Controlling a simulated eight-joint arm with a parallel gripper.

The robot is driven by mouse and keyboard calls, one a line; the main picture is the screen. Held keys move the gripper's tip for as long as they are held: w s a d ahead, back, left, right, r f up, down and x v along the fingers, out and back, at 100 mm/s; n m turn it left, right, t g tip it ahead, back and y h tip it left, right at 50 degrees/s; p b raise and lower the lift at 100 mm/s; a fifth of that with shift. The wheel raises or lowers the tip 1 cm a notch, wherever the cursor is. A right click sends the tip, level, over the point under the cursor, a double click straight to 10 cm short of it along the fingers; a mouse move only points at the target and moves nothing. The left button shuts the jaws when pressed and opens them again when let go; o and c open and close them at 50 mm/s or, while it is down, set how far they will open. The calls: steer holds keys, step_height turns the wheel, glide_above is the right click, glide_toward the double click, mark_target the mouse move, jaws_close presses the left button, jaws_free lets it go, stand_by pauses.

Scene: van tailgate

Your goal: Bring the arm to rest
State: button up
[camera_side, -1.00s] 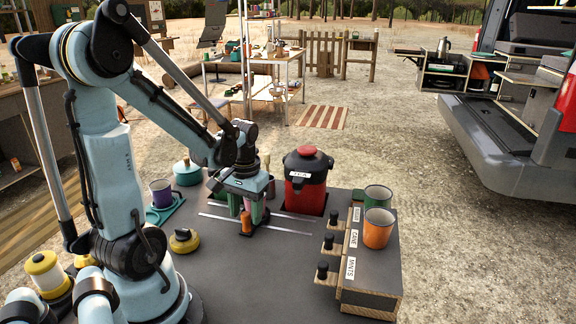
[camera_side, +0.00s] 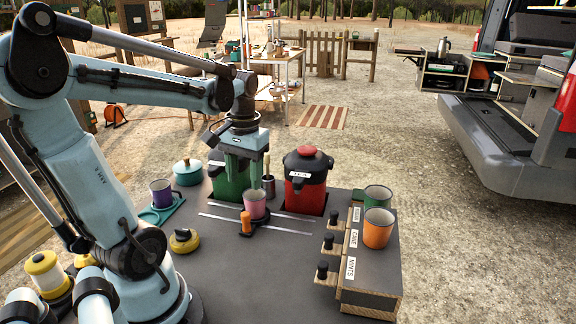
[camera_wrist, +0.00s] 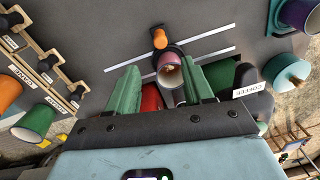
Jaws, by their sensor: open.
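My gripper (camera_side: 243,182) hangs above the work table, fingers pointing down and apart. It is empty and sits just above and behind a pink mug (camera_side: 254,207). The mug stands upright on a dark carriage with an orange knob (camera_side: 246,223), between two pale rails. In the wrist view, my green fingers (camera_wrist: 158,88) show on either side of the mug (camera_wrist: 171,78), with the orange knob (camera_wrist: 160,39) beyond it. The mug is clear of the fingers in the side view.
A red urn (camera_side: 306,187) stands right of my gripper, and a green urn (camera_side: 229,186) is partly hidden behind it. A teal pot (camera_side: 188,173) and purple mug (camera_side: 161,191) stand left. A dispenser box (camera_side: 372,265) bears green and orange mugs.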

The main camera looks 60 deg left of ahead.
steer(key=w+d+m+t, duration=0.2)
steer(key=d+m+t, duration=0.1)
steer(key=d, duration=0.5)
steer(key=w+d+m+t, duration=0.3)
steer(key=d+m+t, duration=0.1)
steer(key=d, duration=0.4)
steer(key=shift+d+f+t, duration=0.15)
steer(key=shift+t, duration=0.15)
steer(key=shift+s, duration=0.1)
